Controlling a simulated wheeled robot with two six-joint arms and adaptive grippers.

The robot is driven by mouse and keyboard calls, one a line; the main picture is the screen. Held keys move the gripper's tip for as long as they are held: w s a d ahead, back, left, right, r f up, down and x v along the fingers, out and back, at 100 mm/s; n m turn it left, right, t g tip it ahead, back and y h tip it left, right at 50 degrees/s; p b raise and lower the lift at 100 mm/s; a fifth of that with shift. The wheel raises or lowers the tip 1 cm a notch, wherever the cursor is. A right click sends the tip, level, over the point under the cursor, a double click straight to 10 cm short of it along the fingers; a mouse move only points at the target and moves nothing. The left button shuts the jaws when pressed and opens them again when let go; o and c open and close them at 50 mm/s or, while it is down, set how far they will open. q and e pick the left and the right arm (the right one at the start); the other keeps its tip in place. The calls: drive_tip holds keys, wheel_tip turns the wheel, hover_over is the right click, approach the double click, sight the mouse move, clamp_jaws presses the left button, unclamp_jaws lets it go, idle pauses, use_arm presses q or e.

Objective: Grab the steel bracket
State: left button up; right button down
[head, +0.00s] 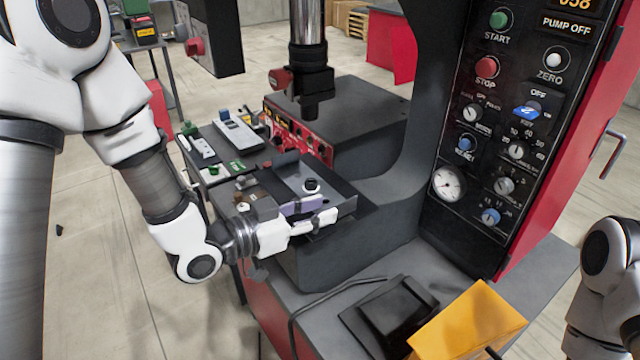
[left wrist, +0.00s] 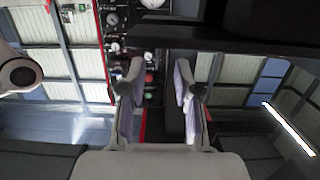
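I cannot pick out the steel bracket with certainty in either view. My left gripper (head: 318,212) reaches in from the left to the dark ledge of the machine, at the near side of a shallow grey tray (head: 338,188). In the left wrist view its two fingers (left wrist: 160,88) stand apart with nothing between them. A small dark knob-like piece (head: 311,185) is in the tray just behind the fingers. My right gripper is out of view; only part of my right arm shows at the right edge.
A control panel (head: 500,130) with knobs and a gauge rises behind right. A dark column (head: 308,60) stands above the red-fronted box (head: 300,135). An orange block (head: 466,322) and a black pedal-like box (head: 398,308) with a cable sit front right. A side table (head: 205,150) carries small items.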

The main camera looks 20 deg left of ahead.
sight(342, 203)
use_arm(q)
drive_tip(key=shift+w+d+r, duration=0.1)
drive_tip(key=shift+d, duration=0.15)
drive_tip(key=shift+w+d+r+p, duration=0.1)
drive_tip(key=shift+w+d+p, duration=0.75)
drive_tip(key=shift+p, duration=0.25)
drive_tip(key=x, duration=0.3)
drive_tip(key=shift+f, duration=0.3)
drive_tip(key=shift+a, duration=0.15)
drive_tip(key=shift+s+a+r, duration=0.1)
drive_tip(key=shift+s, duration=0.05)
drive_tip(key=shift+c, duration=1.4)
clamp_jaws()
